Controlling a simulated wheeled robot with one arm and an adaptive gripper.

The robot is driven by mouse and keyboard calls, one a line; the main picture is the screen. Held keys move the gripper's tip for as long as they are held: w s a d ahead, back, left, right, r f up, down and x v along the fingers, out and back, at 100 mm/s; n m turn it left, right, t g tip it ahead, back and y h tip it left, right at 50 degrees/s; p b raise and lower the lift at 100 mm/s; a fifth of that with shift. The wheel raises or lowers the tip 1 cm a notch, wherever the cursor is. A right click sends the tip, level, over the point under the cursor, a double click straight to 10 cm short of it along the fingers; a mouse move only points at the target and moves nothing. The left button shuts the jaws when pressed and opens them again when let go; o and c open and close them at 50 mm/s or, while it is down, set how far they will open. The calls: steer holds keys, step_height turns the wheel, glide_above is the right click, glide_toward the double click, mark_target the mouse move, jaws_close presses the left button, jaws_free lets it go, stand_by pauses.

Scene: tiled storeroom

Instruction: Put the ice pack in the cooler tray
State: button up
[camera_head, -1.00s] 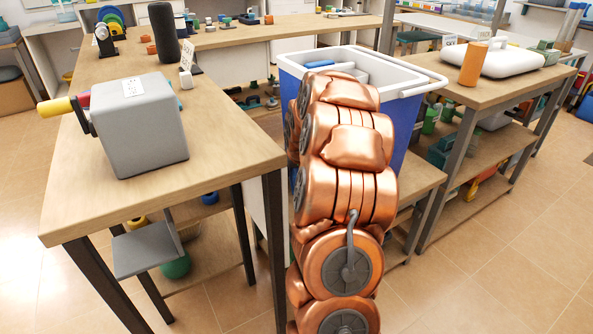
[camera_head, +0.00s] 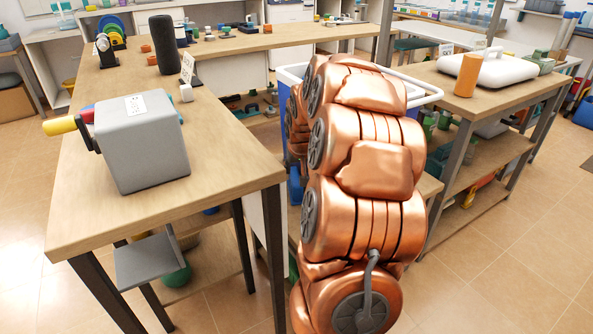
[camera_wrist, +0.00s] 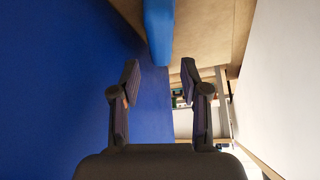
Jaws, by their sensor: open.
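The blue cooler with a white rim (camera_head: 293,72) stands behind my copper arm in the head view. My arm hides most of it, including its inside, so I cannot see the cooler tray. In the wrist view a large blue wall (camera_wrist: 60,80), apparently the cooler's side, fills the left. A blue block (camera_wrist: 159,30), which looks like the ice pack, is at the top middle beside a wooden surface. My gripper (camera_wrist: 160,80) is open and empty, its fingers pointing toward the block, apart from it. The head view does not show my gripper.
A wooden table (camera_head: 85,205) at left holds a grey box (camera_head: 142,145) with a crank handle and a dark cylinder (camera_head: 165,45). The right table (camera_head: 430,75) holds an orange cylinder (camera_head: 468,75) and a white case (camera_head: 500,68). Tiled floor (camera_head: 500,260) is clear at right.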

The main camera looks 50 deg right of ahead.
mark_target(296, 175)
steer(key=shift+o, duration=0.3)
steer(key=shift+v, duration=0.9)
steer(key=shift+w+d+f+p, duration=0.15)
steer(key=shift+d+f+p, duration=0.05)
steer(key=shift+f+p, duration=0.55)
steer(key=shift+p+x, duration=0.5)
steer(key=shift+x, duration=0.7)
steer(key=shift+b+x, duration=0.95)
steer(key=shift+x, duration=2.9)
steer(key=shift+w+d+f+b, duration=0.1)
steer(key=shift+w+f+b, duration=0.1)
steer(key=shift+b, duration=0.15)
jaws_close()
